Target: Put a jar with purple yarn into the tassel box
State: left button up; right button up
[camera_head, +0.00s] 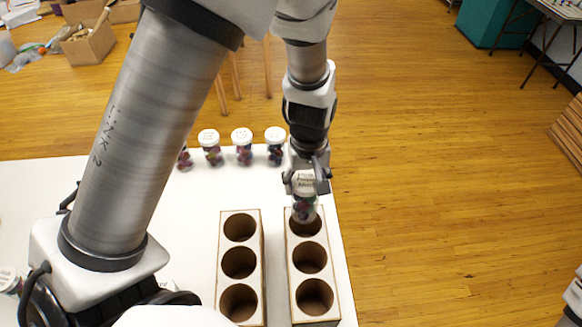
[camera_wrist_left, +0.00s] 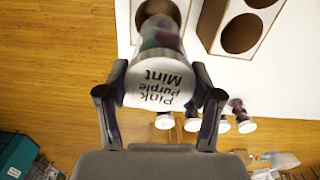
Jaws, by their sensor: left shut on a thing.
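My left gripper (camera_head: 306,178) is shut on a jar (camera_head: 304,208) with a white lid. In the left wrist view the lid of the held jar (camera_wrist_left: 160,88) reads "Pink Purple Mint", and dark, coloured contents show through its clear side. The jar is upright over the far hole of the right wooden box (camera_head: 318,262); I cannot tell whether its base is inside the hole. A second wooden box (camera_head: 240,270) with three round holes stands to the left. Neither box shows a readable label. My left gripper also shows in the left wrist view (camera_wrist_left: 160,100).
Several white-lidded jars (camera_head: 242,147) stand in a row near the table's far edge, left of the gripper. The visible holes of both boxes look empty. A cardboard box (camera_head: 90,42) sits on the floor beyond.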

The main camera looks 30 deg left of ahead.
aim_at(307, 211)
pick_arm(q)
jog(key=shift+s+d+f+b, duration=0.45)
jog(key=shift+d+f+b, duration=0.3)
jog(key=shift+b, duration=0.2)
jog(key=f+b, duration=0.2)
jog(key=f, duration=0.1)
jog(key=a+f+b, duration=0.1)
jog(key=b, duration=0.1)
jog(key=shift+w+f, duration=0.4)
jog(key=f, duration=0.1)
jog(key=f+b, duration=0.2)
jog(key=shift+s+d+f, duration=0.2)
jog(key=shift+d+f, duration=0.05)
jog(key=shift+w+a+f, duration=0.15)
pick_arm(e)
notch_tip(307, 211, down, 9)
jog(key=shift+d+r, duration=0.2)
jog(key=shift+d, duration=0.1)
pick_arm(q)
jog(key=shift+s, duration=0.2)
pick_arm(e)
jog(key=shift+s, duration=0.1)
